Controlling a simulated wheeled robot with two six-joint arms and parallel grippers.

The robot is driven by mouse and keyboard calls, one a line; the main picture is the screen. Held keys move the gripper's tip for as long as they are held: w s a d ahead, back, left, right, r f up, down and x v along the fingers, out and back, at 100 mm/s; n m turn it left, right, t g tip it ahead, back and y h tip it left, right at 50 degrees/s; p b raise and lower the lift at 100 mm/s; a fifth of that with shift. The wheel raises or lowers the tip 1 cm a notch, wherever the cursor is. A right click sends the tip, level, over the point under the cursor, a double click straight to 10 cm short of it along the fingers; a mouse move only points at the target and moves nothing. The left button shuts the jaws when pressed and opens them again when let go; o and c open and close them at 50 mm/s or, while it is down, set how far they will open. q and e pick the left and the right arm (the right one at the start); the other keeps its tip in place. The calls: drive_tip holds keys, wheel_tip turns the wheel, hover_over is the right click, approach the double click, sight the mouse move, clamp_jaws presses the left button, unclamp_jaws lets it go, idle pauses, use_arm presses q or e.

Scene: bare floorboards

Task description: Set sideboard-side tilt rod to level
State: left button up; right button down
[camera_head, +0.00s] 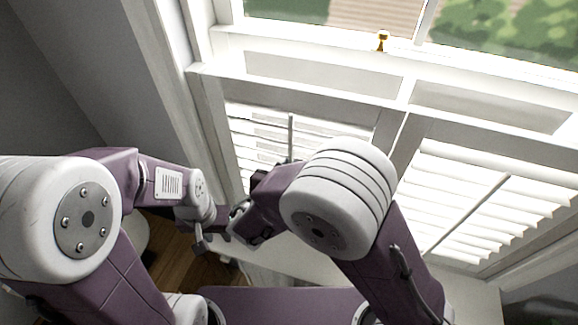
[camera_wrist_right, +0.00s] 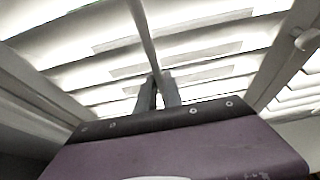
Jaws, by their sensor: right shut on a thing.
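Two louvred shutter panels stand below the window. The left panel (camera_head: 262,128) has a thin grey tilt rod (camera_head: 290,133) down its middle, and the right panel has a slanting tilt rod (camera_head: 470,212). In the right wrist view the left panel's rod (camera_wrist_right: 144,32) runs down between the fingers of my right gripper (camera_wrist_right: 158,92), which is shut on it. The slats (camera_wrist_right: 190,45) around it show bright bands between them; their exact tilt is hard to tell. In the head view my right arm hides the rod's lower part. My left gripper (camera_head: 203,242) hangs left of the panels, away from both rods.
A white frame post (camera_head: 400,150) divides the two panels. A small brass catch (camera_head: 382,41) sits on the window rail above. A grey wall (camera_head: 60,90) stands at the left, with wooden floor (camera_head: 185,262) below. My two arms are close together near the left panel.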

wheel_tip(320, 180, down, 3)
drive_tip(key=shift+r+b, duration=0.15)
drive_tip(key=shift+b, duration=0.85)
drive_tip(key=c, duration=1.5)
unclamp_jaws()
drive_tip(key=b+v, duration=0.2)
drive_tip(key=v, duration=0.7)
drive_tip(key=shift+r, duration=0.1)
drive_tip(key=shift+w, duration=0.1)
